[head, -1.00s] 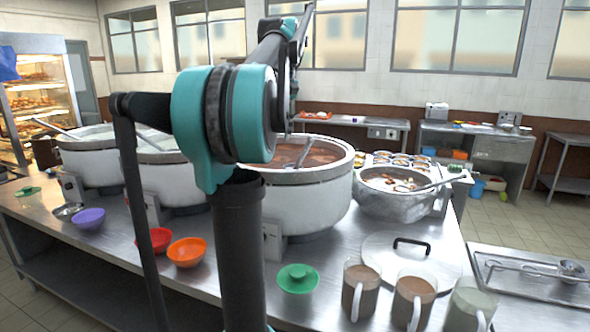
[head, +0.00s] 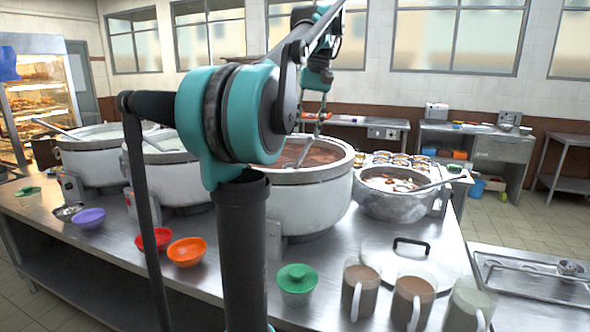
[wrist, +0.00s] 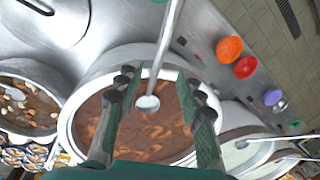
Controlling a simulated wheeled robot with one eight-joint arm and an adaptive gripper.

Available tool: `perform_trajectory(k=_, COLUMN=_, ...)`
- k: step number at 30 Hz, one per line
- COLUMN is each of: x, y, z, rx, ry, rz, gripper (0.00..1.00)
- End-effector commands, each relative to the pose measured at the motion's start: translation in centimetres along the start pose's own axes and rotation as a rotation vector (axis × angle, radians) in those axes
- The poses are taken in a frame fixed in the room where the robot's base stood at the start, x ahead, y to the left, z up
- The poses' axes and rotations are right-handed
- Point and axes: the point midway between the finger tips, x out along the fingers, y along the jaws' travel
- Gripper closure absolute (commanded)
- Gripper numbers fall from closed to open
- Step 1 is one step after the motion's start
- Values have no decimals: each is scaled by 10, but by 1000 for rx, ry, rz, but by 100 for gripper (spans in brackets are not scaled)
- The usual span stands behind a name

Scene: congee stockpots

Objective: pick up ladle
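A metal ladle (wrist: 166,45) slants out of the big white stockpot (head: 290,208) of red-brown congee. Its pale round end (wrist: 148,103) shows over the congee in the wrist view. In the head view the ladle (head: 308,150) shows just below my gripper (head: 320,112). My gripper (wrist: 157,76) is open above the pot, with one finger on each side of the ladle in the wrist picture. I see no clear contact; how far the fingers are from the ladle in depth is hard to tell.
Other ladles rest in the left pots (head: 95,165) and in the smaller pot (head: 393,202) at right.

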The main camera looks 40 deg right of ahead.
Motion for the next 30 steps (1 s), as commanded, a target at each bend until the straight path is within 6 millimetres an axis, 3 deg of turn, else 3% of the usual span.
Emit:
perform_trajectory(k=3, x=20, y=0, z=0, rx=0, ry=0, rz=0, gripper=62)
perform_trajectory(k=13, x=46, y=0, z=-1, rx=1, ry=0, rz=0, gripper=62)
perform_trajectory(k=21, x=83, y=1, z=-3, rx=0, ry=1, rz=0, gripper=62)
perform_trajectory(k=30, x=90, y=1, z=-3, rx=0, ry=2, rz=0, gripper=62)
